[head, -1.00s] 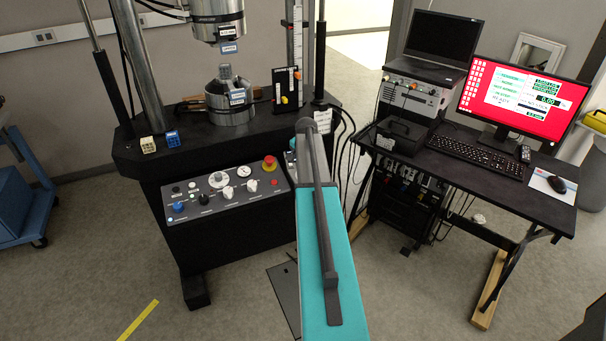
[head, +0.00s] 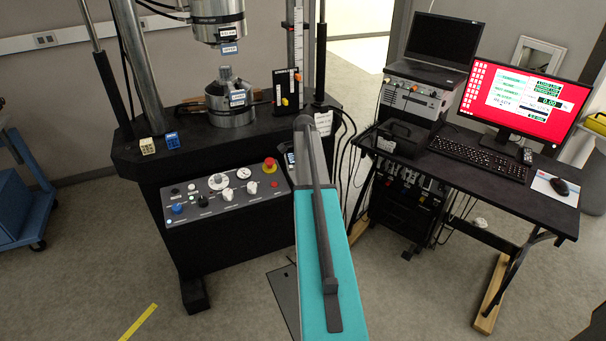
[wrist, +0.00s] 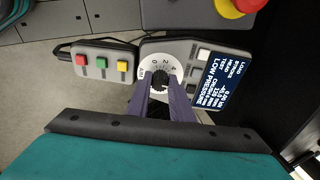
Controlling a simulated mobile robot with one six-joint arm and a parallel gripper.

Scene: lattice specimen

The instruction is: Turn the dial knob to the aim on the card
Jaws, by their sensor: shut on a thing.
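In the wrist view, a white round dial with numbers (wrist: 150,64) sits on a grey control box (wrist: 185,50). The black dial knob (wrist: 160,78) is at its centre. My gripper (wrist: 160,84) has its two purple-grey fingers on either side of the knob and is shut on it. The fingers cover the lower part of the dial, and I cannot tell exactly where the knob points. A small white card (head: 323,122) hangs on the machine's right side in the head view; its writing is too small to read. My arm hides the gripper there.
Beside the dial are a dark display (wrist: 222,83) reading "LOW PRESSURE" and a small box with red, green and yellow buttons (wrist: 101,64). A red emergency stop (wrist: 238,5) is close by. The machine's front panel (head: 222,195) and a computer desk (head: 470,185) flank my arm.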

